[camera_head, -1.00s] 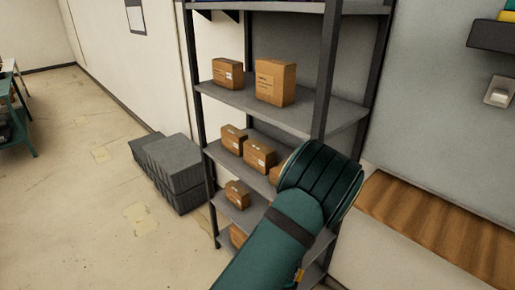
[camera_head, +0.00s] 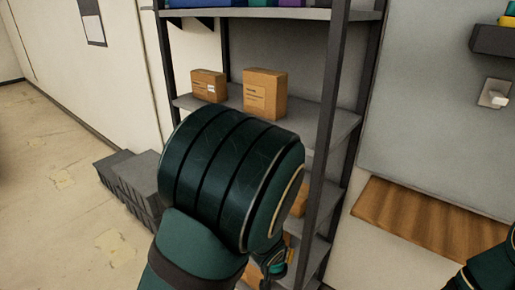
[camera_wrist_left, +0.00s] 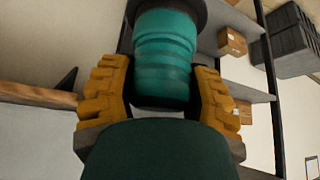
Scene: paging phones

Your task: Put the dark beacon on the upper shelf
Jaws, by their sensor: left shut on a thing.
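The beacon (camera_wrist_left: 165,65), a teal ribbed cylinder with a dark cap, is between the yellow fingers of my left gripper (camera_wrist_left: 165,92) in the left wrist view. The gripper is shut on it. In the head view my large green left arm link hides most of the gripper and beacon, at the front of the rack's lower levels. The rack's top shelf (camera_head: 290,13) is at the upper edge of the view with coloured things on it. A lower grey shelf (camera_head: 325,122) holds two cardboard boxes. My right gripper is not in view.
The boxes (camera_head: 208,85) and (camera_head: 265,92) stand on the left and middle of their shelf, with bare room to their right. A dark rack post (camera_head: 331,110) is in front. Grey crates (camera_head: 128,175) sit on the floor. A wooden surface (camera_head: 430,220) lies right.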

